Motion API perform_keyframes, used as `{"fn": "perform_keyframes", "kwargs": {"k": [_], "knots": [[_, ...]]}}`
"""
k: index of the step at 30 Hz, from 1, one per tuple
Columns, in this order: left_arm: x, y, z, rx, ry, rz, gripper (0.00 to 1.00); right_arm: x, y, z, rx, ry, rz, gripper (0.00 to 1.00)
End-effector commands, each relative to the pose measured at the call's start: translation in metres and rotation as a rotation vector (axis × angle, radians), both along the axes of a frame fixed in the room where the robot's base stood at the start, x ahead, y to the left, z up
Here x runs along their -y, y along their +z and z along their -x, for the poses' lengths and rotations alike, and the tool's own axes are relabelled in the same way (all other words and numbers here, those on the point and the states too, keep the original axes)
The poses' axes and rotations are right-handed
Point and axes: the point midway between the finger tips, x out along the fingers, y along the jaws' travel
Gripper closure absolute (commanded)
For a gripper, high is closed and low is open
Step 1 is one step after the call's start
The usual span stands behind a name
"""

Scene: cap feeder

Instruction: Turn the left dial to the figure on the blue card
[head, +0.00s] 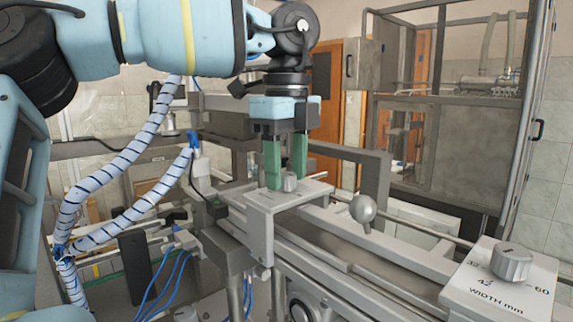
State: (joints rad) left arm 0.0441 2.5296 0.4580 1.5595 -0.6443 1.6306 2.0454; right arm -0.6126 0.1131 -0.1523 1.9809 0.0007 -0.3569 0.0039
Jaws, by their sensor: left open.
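The left dial (290,184) is a small grey knob on a pale plate (268,205) at the middle of the head view. My left gripper (286,178) points straight down over this plate with its two green fingers apart. The knob shows between the fingertips, low down; I cannot tell whether either finger touches it. The plate's scale is mostly hidden by the fingers and too small to read. No blue card can be made out. My right gripper is out of view.
A second grey dial (511,262) sits at the lower right on a white plate marked "WIDTH mm". A framed machine cabinet (440,150) fills the back right.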

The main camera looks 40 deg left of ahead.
Motion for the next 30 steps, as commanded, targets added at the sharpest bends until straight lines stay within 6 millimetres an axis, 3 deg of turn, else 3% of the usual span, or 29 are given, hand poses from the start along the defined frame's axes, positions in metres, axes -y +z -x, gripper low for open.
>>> {"fn": "perform_keyframes", "kwargs": {"k": [3, 13, 23, 30], "knots": [[0.0, 0.0, 0.0, 0.0, 0.0, 0.0, 0.55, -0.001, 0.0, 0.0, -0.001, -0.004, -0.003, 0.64], [0.0, 0.0, 0.0, -0.001, 0.0, 0.0, 0.97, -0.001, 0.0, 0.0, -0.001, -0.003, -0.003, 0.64], [0.0, 0.0, 0.0, -0.001, -0.05, -0.001, 0.97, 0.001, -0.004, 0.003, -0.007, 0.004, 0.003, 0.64], [0.0, -0.001, -0.001, -0.001, -0.201, -0.002, 0.97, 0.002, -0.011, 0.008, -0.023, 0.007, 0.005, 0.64]]}}
